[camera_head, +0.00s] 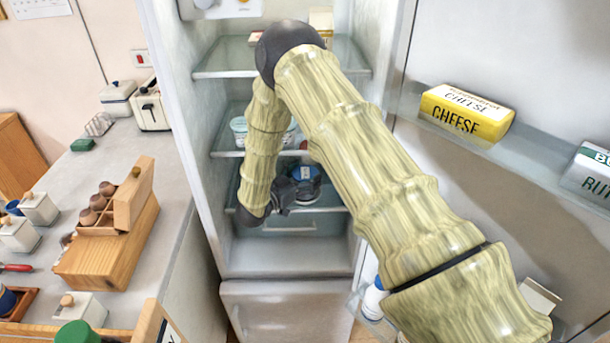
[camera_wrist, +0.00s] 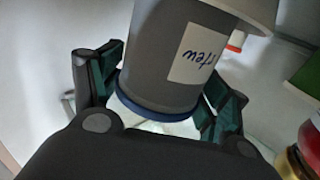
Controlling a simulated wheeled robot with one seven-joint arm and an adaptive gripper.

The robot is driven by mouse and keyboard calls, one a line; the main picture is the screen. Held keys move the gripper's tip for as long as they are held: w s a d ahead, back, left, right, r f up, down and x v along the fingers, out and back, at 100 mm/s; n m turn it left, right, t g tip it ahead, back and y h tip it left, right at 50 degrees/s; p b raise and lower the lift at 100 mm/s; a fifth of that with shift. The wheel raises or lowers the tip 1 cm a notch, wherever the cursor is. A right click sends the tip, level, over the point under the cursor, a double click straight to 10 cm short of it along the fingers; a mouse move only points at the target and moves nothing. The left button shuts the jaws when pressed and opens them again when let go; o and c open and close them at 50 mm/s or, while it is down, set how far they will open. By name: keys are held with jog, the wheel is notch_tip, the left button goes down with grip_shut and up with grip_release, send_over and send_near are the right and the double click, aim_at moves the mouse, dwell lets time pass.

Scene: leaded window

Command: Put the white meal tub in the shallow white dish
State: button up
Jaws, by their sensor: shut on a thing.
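In the wrist view my gripper (camera_wrist: 160,100) is shut around a tub (camera_wrist: 165,60). The tub looks grey in the shade, with a dark blue rim and a white label that seems to read "stew", turned over in this view. In the head view my gripper (camera_head: 283,193) is inside the fridge at a lower shelf, beside a dark blue-lidded thing (camera_head: 308,182) with a pale label, which may be the held tub. A pale round edge (camera_wrist: 255,12) shows above the tub in the wrist view. I cannot make out the shallow white dish for certain.
White tubs with teal lids (camera_head: 238,130) stand on the shelf above. Fridge walls and glass shelves (camera_head: 220,70) hem in my arm. The open door holds cheese (camera_head: 465,112) and butter (camera_head: 592,175).

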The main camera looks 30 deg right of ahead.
jog(key=shift+f, duration=0.5)
jog(key=shift+f, duration=0.15)
jog(key=o, duration=1.5)
jog(key=shift+c, duration=0.2)
jog(key=b+v, duration=0.3)
jog(key=v, duration=0.9)
jog(key=shift+b, duration=0.4)
